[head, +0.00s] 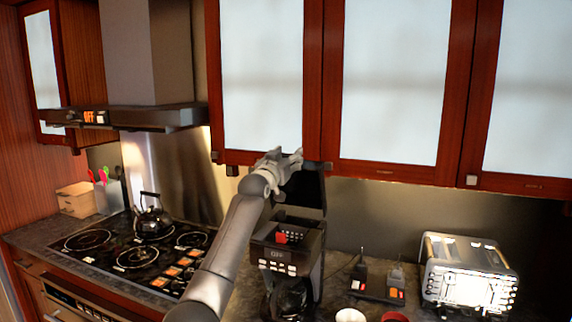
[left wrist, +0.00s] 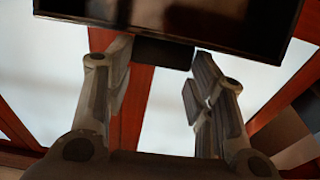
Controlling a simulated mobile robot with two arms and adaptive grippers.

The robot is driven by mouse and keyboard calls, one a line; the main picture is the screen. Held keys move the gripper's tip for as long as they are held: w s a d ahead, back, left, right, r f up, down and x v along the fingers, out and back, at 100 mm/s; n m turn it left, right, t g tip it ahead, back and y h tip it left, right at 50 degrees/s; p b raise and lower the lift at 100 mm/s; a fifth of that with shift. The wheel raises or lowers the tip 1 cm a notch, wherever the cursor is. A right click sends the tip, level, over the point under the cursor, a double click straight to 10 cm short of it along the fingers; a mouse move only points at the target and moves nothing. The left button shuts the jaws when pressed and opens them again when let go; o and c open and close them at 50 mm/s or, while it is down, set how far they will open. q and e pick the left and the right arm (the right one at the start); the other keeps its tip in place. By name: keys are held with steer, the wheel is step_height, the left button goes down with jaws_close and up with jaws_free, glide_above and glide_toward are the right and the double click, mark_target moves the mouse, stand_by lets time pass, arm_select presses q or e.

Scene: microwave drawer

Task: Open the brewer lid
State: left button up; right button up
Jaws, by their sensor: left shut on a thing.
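The black coffee brewer (head: 287,247) stands on the counter in the head view, with a grey button panel on its front. Its dark lid (head: 304,190) stands raised, nearly upright, above the open top, where a red part shows inside. The underside of the lid fills the top of the left wrist view (left wrist: 175,15). My left gripper (head: 290,160) is at the upper edge of the lid. In the left wrist view its fingers (left wrist: 163,52) stand on either side of a black tab on the lid and are shut on it. My right gripper is not in view.
Wall cabinets (head: 390,80) hang just above and behind the lid. A stove with a kettle (head: 152,220) is on the left. A toaster (head: 468,270) and a small black device (head: 378,280) stand right of the brewer. Cups (head: 350,315) sit at the front edge.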

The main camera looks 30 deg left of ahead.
arm_select(q)
steer(key=shift+w+a+r+g, duration=0.25)
steer(key=shift+w+r+g, duration=0.25)
steer(key=shift+w+r, duration=0.3)
steer(key=shift+w+a+r+p, duration=0.1)
steer(key=shift+w+r+p, duration=0.15)
steer(key=shift+w+p, duration=0.1)
steer(key=shift+w+g, duration=0.25)
steer(key=shift+g, duration=0.05)
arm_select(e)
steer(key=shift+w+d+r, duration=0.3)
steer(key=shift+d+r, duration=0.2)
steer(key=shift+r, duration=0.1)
arm_select(q)
steer(key=o, duration=1.4)
steer(key=shift+o, duration=0.2)
steer(key=shift+s, duration=0.15)
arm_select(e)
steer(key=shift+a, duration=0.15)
arm_select(q)
steer(key=shift+f, duration=0.1)
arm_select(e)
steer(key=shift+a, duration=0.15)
